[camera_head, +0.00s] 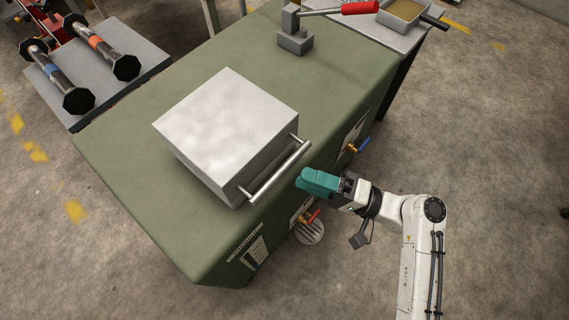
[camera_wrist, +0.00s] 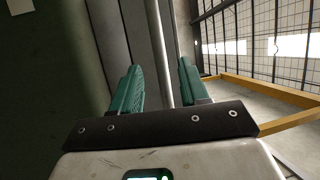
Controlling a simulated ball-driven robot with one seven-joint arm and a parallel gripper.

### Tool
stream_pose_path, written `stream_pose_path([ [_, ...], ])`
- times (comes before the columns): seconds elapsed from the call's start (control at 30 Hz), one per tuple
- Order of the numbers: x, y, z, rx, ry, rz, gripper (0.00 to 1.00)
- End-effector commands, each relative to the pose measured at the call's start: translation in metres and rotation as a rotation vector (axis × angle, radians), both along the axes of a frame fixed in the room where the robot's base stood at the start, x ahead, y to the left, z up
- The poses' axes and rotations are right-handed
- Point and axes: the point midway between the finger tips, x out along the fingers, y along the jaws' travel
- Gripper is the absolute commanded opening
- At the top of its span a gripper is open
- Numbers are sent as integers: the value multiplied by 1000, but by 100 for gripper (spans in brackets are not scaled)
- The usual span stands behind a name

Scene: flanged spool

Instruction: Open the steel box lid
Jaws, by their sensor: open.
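The steel box (camera_head: 215,125) sits on a green bench, with its lid (camera_head: 228,115) down. A bar handle (camera_head: 275,172) runs along the box's near right side. My gripper (camera_head: 303,181) has teal fingers and is just right of the handle. In the wrist view, my gripper (camera_wrist: 162,80) is open, and the bar handle (camera_wrist: 160,50) runs lengthwise in the gap between the fingers. I cannot tell whether either finger touches the bar.
The green bench (camera_head: 120,160) has free room left of the box. A grey block with a red-handled lever (camera_head: 295,42) stands behind it. Valves with a blue handle (camera_head: 362,144) and a red handle (camera_head: 313,216) stick out of the bench's front. Spools (camera_head: 100,45) lie on a grey stand at left.

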Motion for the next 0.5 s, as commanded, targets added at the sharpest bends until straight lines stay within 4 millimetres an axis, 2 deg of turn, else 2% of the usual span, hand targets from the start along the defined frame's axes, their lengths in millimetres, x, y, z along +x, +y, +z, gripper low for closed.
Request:
stream_pose_path([
  [0.1,5,22,5,-1,0,4,44],
  [0.23,10,41,9,-2,-2,3,44],
  [0.5,16,60,11,-2,-1,1,44],
])
